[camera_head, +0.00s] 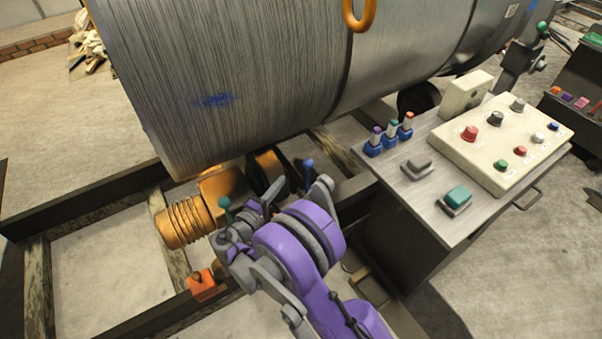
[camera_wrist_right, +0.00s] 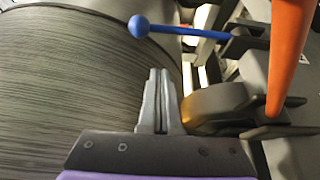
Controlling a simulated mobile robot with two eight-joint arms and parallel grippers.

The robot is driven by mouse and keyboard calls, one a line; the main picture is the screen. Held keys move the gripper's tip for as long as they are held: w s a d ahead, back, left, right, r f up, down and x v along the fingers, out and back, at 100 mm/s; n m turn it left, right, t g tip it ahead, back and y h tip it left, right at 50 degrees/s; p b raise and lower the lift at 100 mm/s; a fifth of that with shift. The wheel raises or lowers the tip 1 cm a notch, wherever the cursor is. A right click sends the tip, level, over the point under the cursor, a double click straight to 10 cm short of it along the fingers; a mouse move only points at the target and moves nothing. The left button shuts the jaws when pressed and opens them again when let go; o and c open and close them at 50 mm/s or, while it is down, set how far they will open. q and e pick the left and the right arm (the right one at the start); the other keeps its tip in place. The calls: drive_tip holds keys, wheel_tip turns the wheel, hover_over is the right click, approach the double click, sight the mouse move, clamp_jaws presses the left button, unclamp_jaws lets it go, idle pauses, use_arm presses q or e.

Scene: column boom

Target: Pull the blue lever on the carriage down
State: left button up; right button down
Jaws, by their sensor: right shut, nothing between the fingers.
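The blue lever (camera_head: 308,172) stands just behind my right wrist in the head view, its lower part hidden by the arm. In the right wrist view the blue lever (camera_wrist_right: 182,30) is a thin rod with a round ball at its left end, running to a dark bracket at right. My right gripper (camera_wrist_right: 158,74) is shut and empty, its fingertips apart from the lever and below the ball in that picture. In the head view my right gripper (camera_head: 271,193) is partly hidden among the carriage parts. My left gripper is not in view.
A large grey drum (camera_head: 230,80) fills the upper left. An orange rod (camera_wrist_right: 291,50) stands close at right in the wrist view. A green-knobbed lever (camera_head: 225,205) is left of my wrist. A control desk (camera_head: 440,225) is at right. Dark frame rails (camera_head: 85,210) surround the carriage.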

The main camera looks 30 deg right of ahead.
sight(308, 179)
drive_tip(key=w+d, duration=0.1)
drive_tip(key=d, duration=0.7)
drive_tip(key=shift+w+p, duration=0.2)
drive_tip(key=shift+p, duration=0.1)
idle(0.4)
